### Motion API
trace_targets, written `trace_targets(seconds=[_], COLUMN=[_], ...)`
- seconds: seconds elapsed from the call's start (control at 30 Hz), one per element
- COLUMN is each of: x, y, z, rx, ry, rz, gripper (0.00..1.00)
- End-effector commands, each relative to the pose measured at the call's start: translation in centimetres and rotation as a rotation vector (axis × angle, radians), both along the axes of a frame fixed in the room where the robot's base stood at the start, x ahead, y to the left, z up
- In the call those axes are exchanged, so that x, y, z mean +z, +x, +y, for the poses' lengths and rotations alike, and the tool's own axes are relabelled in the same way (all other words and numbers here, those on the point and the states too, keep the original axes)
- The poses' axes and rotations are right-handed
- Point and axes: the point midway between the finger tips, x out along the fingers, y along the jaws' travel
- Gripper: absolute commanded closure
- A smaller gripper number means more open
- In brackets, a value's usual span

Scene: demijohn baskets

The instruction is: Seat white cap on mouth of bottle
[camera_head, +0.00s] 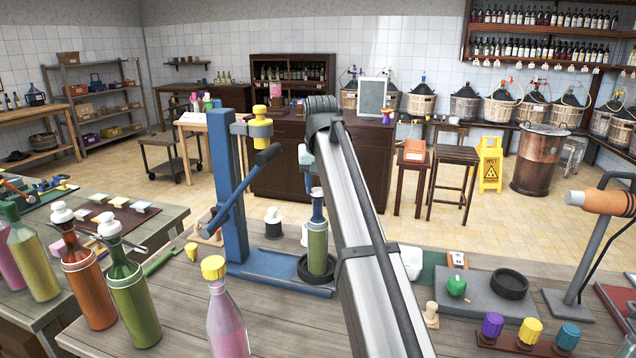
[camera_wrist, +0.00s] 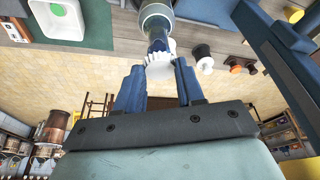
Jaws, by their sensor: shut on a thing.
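My gripper (camera_wrist: 160,82) is shut on a white cap (camera_wrist: 159,66) with a toothed edge, held between its two blue fingers. In the wrist view the cap lines up with the blue neck of the bottle (camera_wrist: 157,38). I cannot tell whether it touches the mouth. In the head view the green bottle (camera_head: 317,247) stands upright in a dark ring on the blue base of a press stand (camera_head: 222,190).
The stand's lever (camera_head: 240,192) reaches close to my gripper's left. A white stopper on a black base (camera_head: 272,224) is behind the bottle. A pink bottle (camera_head: 228,318) and white-topped bottles (camera_head: 133,298) stand to the left. A black ring (camera_head: 510,284) lies at right.

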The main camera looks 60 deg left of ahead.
Motion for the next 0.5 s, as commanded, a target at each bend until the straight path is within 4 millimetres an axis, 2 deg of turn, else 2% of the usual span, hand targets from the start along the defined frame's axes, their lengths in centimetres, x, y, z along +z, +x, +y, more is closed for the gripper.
trace_targets(seconds=[0.5], x=[-1.07], y=[-0.01], z=[-0.02], rx=[0.0], ry=[0.0], rz=[0.0], gripper=[0.9])
